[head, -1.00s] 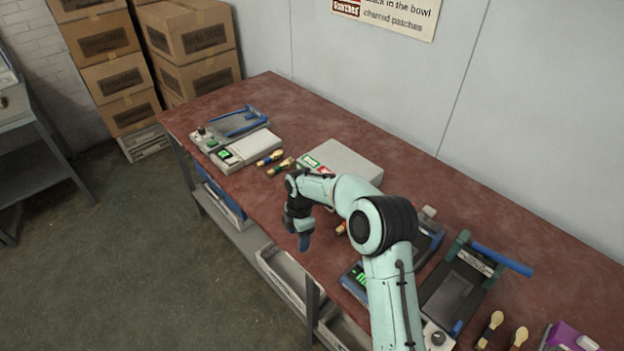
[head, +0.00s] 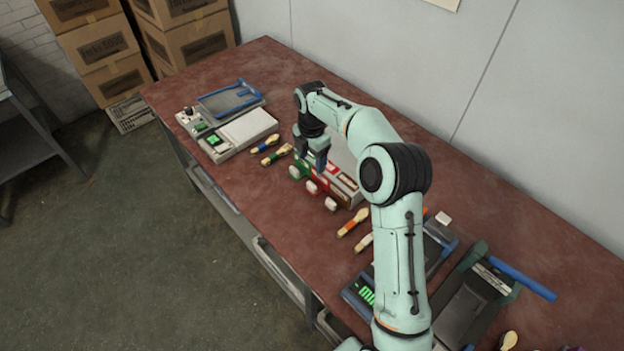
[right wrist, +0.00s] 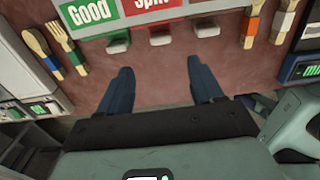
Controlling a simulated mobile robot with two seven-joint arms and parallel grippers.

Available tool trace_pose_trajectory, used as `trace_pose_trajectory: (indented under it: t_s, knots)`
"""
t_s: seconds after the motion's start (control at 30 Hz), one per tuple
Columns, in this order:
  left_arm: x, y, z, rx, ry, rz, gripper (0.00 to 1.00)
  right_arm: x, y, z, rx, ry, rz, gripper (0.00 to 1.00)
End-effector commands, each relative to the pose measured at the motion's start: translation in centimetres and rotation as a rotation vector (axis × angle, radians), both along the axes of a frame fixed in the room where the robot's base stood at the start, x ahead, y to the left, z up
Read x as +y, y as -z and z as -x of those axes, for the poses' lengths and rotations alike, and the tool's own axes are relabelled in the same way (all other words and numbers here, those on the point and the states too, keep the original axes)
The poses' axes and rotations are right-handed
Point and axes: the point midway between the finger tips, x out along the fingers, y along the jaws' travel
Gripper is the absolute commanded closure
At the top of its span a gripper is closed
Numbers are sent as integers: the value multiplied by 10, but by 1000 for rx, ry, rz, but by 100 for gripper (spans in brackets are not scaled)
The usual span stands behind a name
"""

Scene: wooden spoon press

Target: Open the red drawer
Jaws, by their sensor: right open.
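The small grey drawer unit (head: 341,152) stands on the table, partly hidden behind my right arm. Its fronts are green, red and brown, each with a pale handle. The red drawer (head: 317,181) is the middle one and looks shut. In the right wrist view the red drawer (right wrist: 150,9), lettered "Split", is at the top, between the green "Good" drawer (right wrist: 88,12) and the brown one (right wrist: 206,7). My right gripper (head: 321,166) is just before the fronts. In the right wrist view my right gripper (right wrist: 160,64) is open and empty, its fingers either side of the red drawer's handle (right wrist: 160,39), short of it.
Wooden spoons and forks (head: 270,148) lie left of the unit, and more (head: 352,222) lie right of it. Devices with a screen (head: 237,133) stand at the far left; others (head: 470,300) stand at the right. The table's front edge is close to the unit.

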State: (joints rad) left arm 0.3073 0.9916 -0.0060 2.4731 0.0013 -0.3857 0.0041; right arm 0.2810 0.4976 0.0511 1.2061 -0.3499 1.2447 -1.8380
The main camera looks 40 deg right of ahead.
Motion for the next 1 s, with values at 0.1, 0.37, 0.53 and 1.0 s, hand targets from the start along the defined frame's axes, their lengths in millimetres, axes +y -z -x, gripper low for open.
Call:
trace_pose_trajectory:
  t_s: [0.1,0.37,0.53,1.0]
  knots:
    - [0,6,5,6,0,0,57,0,29,2,8,1,-1,34]
    - [0,13,10,11,0,0,57,0,82,1,5,1,-2,34]
    - [0,14,10,12,0,0,57,0,104,1,3,2,-1,34]
    - [0,14,10,12,0,0,57,0,115,0,1,2,-1,41]
